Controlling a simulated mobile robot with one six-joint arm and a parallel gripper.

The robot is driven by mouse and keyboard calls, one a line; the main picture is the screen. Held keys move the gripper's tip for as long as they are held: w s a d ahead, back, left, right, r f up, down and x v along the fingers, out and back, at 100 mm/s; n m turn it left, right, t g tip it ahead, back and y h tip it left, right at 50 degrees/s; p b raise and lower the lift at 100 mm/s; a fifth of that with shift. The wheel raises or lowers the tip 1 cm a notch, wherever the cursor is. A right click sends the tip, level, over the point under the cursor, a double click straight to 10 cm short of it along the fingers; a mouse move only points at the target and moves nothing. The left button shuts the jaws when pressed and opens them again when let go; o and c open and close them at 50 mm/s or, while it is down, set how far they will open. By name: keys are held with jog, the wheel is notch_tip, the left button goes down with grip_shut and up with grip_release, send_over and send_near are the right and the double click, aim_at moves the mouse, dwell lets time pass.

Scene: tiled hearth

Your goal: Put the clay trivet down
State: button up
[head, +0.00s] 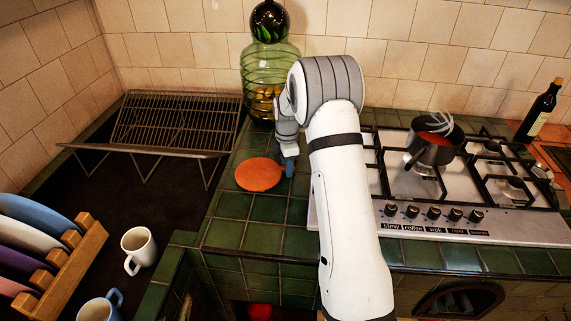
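The clay trivet (259,175) is a flat, round orange disc. In the head view it appears at or just above the green tiled counter (232,206), left of the stove. I cannot tell whether it touches the tiles. My gripper (288,168) is at the right edge of the trivet, pointing down. Its fingertips are small and partly hidden by my arm, so whether they are closed on the trivet is not clear.
A green glass jar (262,72) stands behind my gripper. A wire rack (175,122) is at left. The stove (420,185) with a pot (434,145) is at right. Mugs (138,247) and a plate rack (72,262) are lower left. Green tiles before the trivet are clear.

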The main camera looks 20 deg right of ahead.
jog(key=shift+r, duration=0.15)
notch_tip(320, 180, up, 12)
jog(key=s+a+r+m, duration=0.2)
jog(key=s+r+m, duration=0.25)
jog(key=s, duration=0.25)
jog(key=s+a+m+t, duration=0.1)
jog(key=s+m, duration=0.5)
jog(key=s, duration=0.8)
jog(key=s+a+r+m+t, duration=0.1)
jog(key=s+m, duration=0.6)
jog(key=s, duration=0.7)
jog(key=shift+s+a+t, duration=0.2)
jog(key=shift+a+t, duration=0.1)
jog(key=shift+a, duration=0.45)
jog(key=shift+r+m, duration=0.1)
jog(key=shift+m, duration=0.15)
jog(key=shift+d, duration=0.1)
